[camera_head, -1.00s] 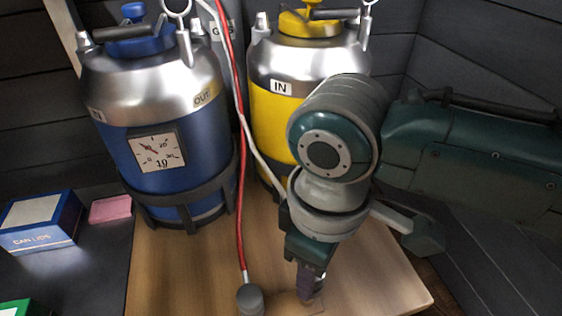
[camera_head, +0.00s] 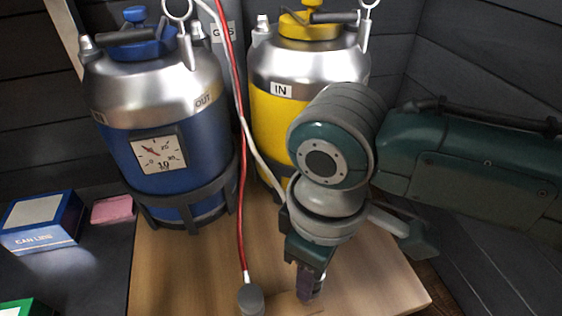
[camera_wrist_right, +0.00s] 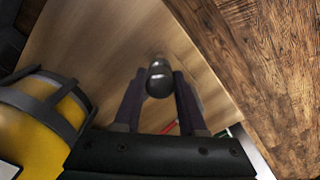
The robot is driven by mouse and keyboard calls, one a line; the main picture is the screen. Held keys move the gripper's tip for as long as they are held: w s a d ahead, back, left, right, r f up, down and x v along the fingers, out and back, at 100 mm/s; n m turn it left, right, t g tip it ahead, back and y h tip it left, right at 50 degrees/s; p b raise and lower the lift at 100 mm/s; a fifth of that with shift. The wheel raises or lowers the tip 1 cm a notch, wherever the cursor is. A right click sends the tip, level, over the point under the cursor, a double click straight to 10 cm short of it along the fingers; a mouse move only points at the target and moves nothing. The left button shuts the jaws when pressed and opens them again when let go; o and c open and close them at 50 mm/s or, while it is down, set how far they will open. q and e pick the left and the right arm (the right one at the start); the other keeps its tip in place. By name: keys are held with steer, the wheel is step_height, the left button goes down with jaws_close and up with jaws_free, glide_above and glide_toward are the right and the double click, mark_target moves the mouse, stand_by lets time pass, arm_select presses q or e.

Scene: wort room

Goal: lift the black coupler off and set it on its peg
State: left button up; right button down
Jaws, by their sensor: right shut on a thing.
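My right gripper (camera_head: 311,286) points down low over the front of the wooden top, in front of the yellow keg. In the right wrist view its two fingers are closed on a dark, rounded, shiny piece, which I take to be the black coupler (camera_wrist_right: 158,78). In the head view the fingers and wrist mostly hide this piece. A white hose (camera_head: 264,163) runs down behind my right wrist; its end is hidden. I cannot tell whether the coupler touches anything beneath it. No peg can be made out. My left gripper is not in view.
The blue keg (camera_head: 165,165) with a dial and the yellow keg (camera_head: 268,122) stand behind. A red hose (camera_head: 241,200) ends in a grey fitting (camera_head: 250,299) left of my gripper. A blue box (camera_head: 41,222) and pink block (camera_head: 113,210) lie at left. Bare wood (camera_head: 185,270) lies between.

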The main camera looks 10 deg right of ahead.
steer(key=shift+f+b, duration=0.35)
steer(key=shift+f, duration=0.55)
steer(key=shift+f, duration=0.25)
stand_by(0.4)
stand_by(0.5)
steer(key=shift+c, duration=2)
jaws_free()
steer(key=shift+o, duration=0.3)
steer(key=o, duration=0.3)
steer(key=shift+o, duration=0.2)
